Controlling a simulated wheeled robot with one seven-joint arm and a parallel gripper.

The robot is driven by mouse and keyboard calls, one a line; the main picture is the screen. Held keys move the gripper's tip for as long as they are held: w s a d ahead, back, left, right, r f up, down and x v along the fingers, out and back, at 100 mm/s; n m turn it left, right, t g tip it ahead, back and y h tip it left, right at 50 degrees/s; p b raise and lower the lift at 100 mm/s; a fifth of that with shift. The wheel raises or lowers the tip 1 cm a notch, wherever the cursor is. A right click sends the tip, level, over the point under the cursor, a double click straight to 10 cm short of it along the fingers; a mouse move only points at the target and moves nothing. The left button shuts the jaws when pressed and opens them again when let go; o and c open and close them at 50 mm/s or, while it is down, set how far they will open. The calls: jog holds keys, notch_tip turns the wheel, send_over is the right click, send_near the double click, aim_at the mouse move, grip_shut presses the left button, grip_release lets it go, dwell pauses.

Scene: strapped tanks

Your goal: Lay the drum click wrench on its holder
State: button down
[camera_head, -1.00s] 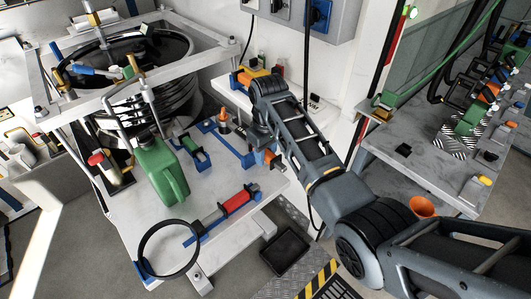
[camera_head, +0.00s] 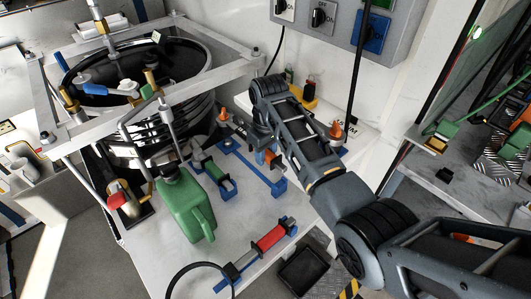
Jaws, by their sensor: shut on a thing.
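My gripper (camera_head: 266,149) is at the end of my arm, above the right side of the white bench, and its fingers are mostly hidden by the wrist. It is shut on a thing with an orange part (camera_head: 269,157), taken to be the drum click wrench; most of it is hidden. An empty-looking blue holder (camera_head: 250,164), a long bar with raised ends, lies on the bench just below and left of my gripper. I cannot tell whether the held wrench touches it.
A red-handled wrench (camera_head: 270,239) lies on blue supports at the front. A green tool (camera_head: 215,172) rests on another blue holder. A green jerrycan (camera_head: 186,207) stands to the left. A framed black drum (camera_head: 140,75) is at the back left. A black ring (camera_head: 180,272) overhangs the front.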

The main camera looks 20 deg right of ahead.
jog(key=shift+r+p, duration=0.15)
jog(key=shift+p, duration=0.15)
jog(key=shift+f+b, duration=2)
jog(key=shift+f, duration=1.4)
jog(key=c, duration=0.7)
grip_release()
jog(key=shift+s, duration=0.1)
jog(key=shift+s+d+r, duration=0.1)
jog(key=shift+s+r, duration=0.05)
jog(key=shift+r, duration=3.75)
